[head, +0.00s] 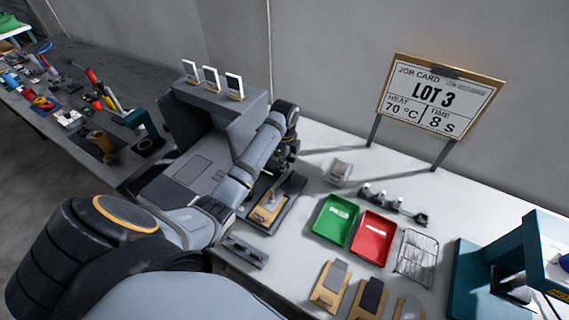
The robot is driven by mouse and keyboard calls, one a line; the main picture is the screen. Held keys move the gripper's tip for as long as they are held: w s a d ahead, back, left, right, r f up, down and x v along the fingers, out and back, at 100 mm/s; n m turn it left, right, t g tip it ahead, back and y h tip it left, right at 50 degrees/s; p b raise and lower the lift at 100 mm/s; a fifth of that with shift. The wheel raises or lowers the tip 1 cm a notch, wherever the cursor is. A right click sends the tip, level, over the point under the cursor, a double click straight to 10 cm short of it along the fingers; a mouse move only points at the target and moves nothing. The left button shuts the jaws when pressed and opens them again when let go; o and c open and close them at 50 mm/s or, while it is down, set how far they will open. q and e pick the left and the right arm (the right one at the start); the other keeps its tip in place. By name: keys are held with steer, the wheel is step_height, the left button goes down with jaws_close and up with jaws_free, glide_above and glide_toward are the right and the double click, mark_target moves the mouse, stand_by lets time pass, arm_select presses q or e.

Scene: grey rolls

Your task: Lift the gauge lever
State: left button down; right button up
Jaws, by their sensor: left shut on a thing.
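The gauge (286,208) is a dark, flat fixture on the white bench, just right of the big grey machine. A tan wooden block with a grey piece (268,208) lies on it. My left gripper (286,166) is at the gauge's far end, its dark fingers pointing down. It is shut on what appears to be the gauge lever, which the fingers and wrist mostly hide. The lever's exact angle cannot be told. My right gripper is not in view.
A green tray (336,220), a red tray (373,238) and a wire rack (416,255) stand to the right. A job card sign (438,95) reading LOT 3 stands behind. Several tan-and-grey blocks lie at the front. A teal machine (480,275) is at far right.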

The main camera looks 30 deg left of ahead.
arm_select(q)
steer(key=shift+w+r+g+p, duration=0.25)
steer(key=shift+w+g+p, duration=0.25)
steer(key=shift+g, duration=0.3)
steer(key=shift+w+f+g+b, duration=0.3)
steer(key=shift+w+g+b, duration=0.2)
steer(key=shift+g+b, duration=0.2)
steer(key=w+g+b, duration=0.1)
steer(key=b, duration=0.4)
steer(key=g+b, duration=0.2)
steer(key=b, duration=0.3)
steer(key=shift+w+a+b, duration=0.1)
steer(key=shift+w+b, duration=0.2)
steer(key=shift+w, duration=0.05)
